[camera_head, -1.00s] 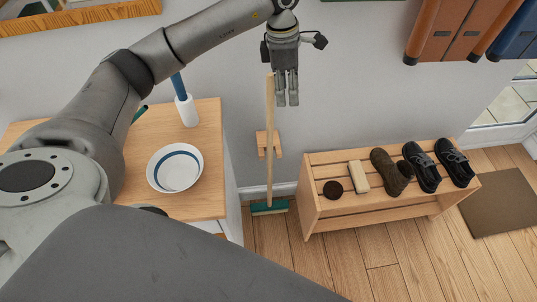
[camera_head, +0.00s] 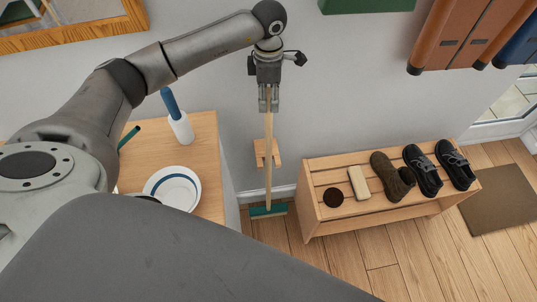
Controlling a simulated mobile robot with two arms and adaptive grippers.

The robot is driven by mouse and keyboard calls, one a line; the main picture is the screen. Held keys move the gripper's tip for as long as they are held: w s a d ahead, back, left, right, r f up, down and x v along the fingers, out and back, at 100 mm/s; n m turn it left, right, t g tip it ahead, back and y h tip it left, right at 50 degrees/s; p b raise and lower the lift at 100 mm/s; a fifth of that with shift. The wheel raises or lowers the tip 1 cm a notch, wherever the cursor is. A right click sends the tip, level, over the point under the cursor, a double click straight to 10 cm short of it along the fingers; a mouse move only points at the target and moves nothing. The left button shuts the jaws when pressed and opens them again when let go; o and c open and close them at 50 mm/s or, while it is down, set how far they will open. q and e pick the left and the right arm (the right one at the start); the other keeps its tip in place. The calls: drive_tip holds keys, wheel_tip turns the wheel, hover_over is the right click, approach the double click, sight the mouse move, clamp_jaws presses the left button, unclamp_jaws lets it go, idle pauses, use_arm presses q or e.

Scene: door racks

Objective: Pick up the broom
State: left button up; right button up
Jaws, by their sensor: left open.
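The broom (camera_head: 268,170) stands upright near the wall, with a long wooden handle and a green head on the floor. Its handle passes in front of a small wooden wall holder (camera_head: 277,153). My left gripper (camera_head: 269,106) points down at the upper part of the handle, with its fingers apart. The handle's top appears between or just behind the fingers; I cannot tell whether they touch it. My right gripper is not in view.
A wooden shoe rack (camera_head: 315,207) with shoes, a brush and a round tin stands right of the broom. A wooden-topped cabinet (camera_head: 207,150) with a bowl (camera_head: 173,188) stands left. A brown mat (camera_head: 497,200) lies at the right.

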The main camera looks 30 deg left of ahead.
sight(269, 104)
use_arm(q)
wheel_tip(269, 104, down, 3)
drive_tip(key=shift+d+f+p, duration=0.1)
drive_tip(key=shift+p, duration=0.4)
drive_tip(key=shift+f, duration=0.15)
drive_tip(key=c, duration=0.9)
clamp_jaws()
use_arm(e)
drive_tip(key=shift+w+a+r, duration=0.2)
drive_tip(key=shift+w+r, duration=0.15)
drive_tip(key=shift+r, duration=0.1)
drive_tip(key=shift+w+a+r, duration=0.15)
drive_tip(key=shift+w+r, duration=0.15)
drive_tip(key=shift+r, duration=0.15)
